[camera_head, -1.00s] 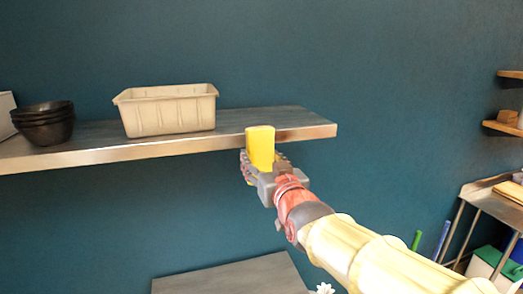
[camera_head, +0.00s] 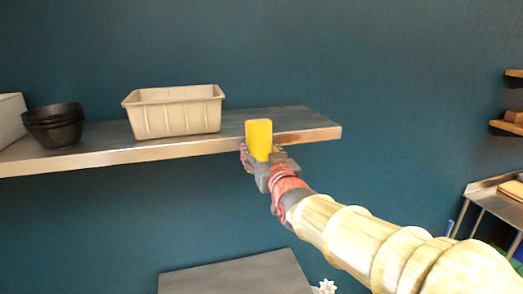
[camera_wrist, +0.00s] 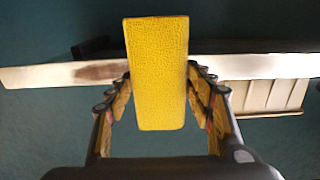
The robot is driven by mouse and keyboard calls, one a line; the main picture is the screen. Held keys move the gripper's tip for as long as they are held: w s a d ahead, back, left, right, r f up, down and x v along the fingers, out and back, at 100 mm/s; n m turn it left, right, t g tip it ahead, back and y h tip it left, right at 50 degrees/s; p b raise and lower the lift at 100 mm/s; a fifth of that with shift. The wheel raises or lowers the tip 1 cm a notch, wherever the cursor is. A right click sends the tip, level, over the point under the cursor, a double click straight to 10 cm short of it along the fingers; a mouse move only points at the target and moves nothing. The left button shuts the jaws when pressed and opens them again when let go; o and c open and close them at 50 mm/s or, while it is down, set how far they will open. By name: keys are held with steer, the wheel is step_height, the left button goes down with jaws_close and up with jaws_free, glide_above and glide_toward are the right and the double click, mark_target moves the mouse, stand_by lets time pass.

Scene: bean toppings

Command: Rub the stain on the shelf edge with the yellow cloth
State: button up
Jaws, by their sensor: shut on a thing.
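The yellow cloth (camera_head: 259,138) stands upright like a stiff pad in my gripper (camera_head: 262,154), at the front edge of the shelf. My gripper (camera_wrist: 160,76) is shut on the cloth (camera_wrist: 157,85), its fingers on both sides of it. The shelf edge (camera_wrist: 35,76) runs behind the cloth in the wrist view. A brown stain (camera_wrist: 98,72) shows on that edge, just left of the cloth. In the head view the stain (camera_head: 297,137) is a faint darker patch right of the cloth. I cannot tell whether the cloth touches the edge.
On the shelf (camera_head: 225,122) stand a beige bin (camera_head: 177,118), left of the cloth, and stacked dark bowls (camera_head: 55,128). A white box (camera_head: 10,118) is at the far left. A grey surface (camera_head: 235,277) lies below. The space right of the shelf end is free.

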mark_target(271, 146)
steer(key=shift+x, duration=1)
stand_by(0.6)
steer(key=shift+d, duration=0.1)
steer(key=shift+w+d+f+b, duration=0.1)
steer(key=shift+w+d+b, duration=0.05)
steer(key=shift+d+b, duration=0.85)
steer(key=shift+w+d, duration=0.2)
steer(key=shift+d, duration=0.5)
steer(key=shift+w+d+r+p, duration=0.1)
steer(key=shift+w+d+p, duration=0.2)
steer(key=shift+d+p, duration=0.4)
steer(key=shift+w+d+r+p, duration=0.15)
steer(key=shift+w+d+p, duration=0.25)
steer(key=shift+d, duration=0.45)
steer(key=shift+w+d+f+p, duration=0.1)
steer(key=shift+w+d+p, duration=0.2)
steer(key=shift+d+p, duration=0.7)
steer(key=shift+w+d+r+p, duration=0.1)
steer(key=shift+w+d+p, duration=0.2)
steer(key=shift+d+p, duration=0.7)
steer(key=shift+w+d+f+p, duration=0.1)
steer(key=shift+w+d+p, duration=0.3)
steer(key=shift+d, duration=1.15)
steer(key=shift+s+a, duration=0.1)
